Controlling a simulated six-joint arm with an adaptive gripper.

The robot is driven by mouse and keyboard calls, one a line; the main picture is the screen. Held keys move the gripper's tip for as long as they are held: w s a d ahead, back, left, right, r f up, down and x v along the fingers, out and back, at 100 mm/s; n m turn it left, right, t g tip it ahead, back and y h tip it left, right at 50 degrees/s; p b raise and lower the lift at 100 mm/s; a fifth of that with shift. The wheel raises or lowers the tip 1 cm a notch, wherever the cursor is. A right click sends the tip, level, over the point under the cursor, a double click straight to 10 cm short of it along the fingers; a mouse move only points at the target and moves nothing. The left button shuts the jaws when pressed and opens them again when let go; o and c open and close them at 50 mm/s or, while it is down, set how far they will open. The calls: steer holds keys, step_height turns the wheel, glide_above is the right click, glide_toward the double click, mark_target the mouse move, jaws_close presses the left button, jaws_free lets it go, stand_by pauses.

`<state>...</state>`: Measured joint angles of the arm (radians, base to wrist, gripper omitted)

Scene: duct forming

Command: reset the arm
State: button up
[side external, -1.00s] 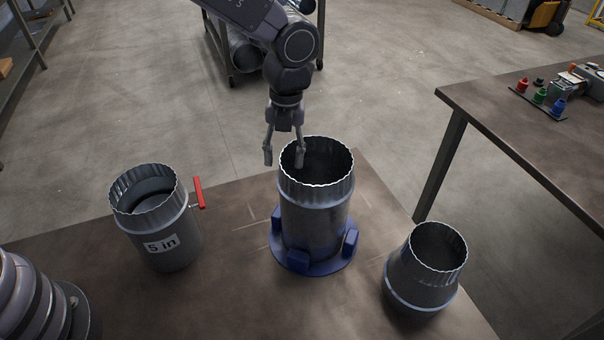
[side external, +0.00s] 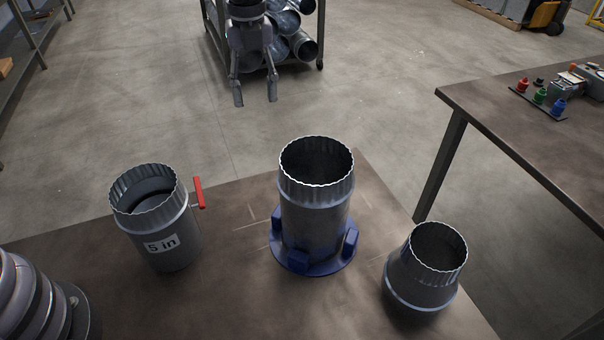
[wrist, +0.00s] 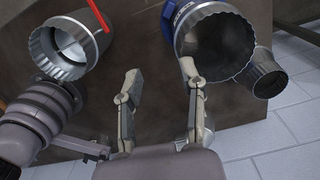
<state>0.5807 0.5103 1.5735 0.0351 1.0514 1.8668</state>
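My gripper (side external: 255,97) is open and empty in the side external view, raised above and behind the table, with its fingers pointing down. It is clear of every duct piece. In the wrist view my gripper (wrist: 158,80) shows both fingers spread with nothing between them. A crimped metal duct (side external: 316,205) stands upright in a blue round holder (side external: 313,264) at the table's middle. The duct also shows in the wrist view (wrist: 214,45), its open mouth near the right finger.
A damper duct marked "5 in" (side external: 165,235) with a red handle (side external: 199,192) stands at left. A tapered reducer (side external: 420,285) stands at right. A second table (side external: 530,130) is at right; a rack of ducts (side external: 290,45) stands behind.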

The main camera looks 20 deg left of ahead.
steer(key=s+a+r+n+t, duration=0.1)
steer(key=s+a+r+n, duration=0.45)
steer(key=a+n, duration=0.2)
steer(key=s+a+r+n+t, duration=0.2)
steer(key=s+a+r+n, duration=0.3)
steer(key=a, duration=0.4)
steer(key=s+a+n+t, duration=0.2)
steer(key=s+a+n, duration=0.6)
steer(key=s+n, duration=0.5)
steer(key=n, duration=0.2)
steer(key=shift+s+a+f+n, duration=0.2)
steer(key=shift+f+n, duration=0.1)
steer(key=shift+n, duration=0.05)
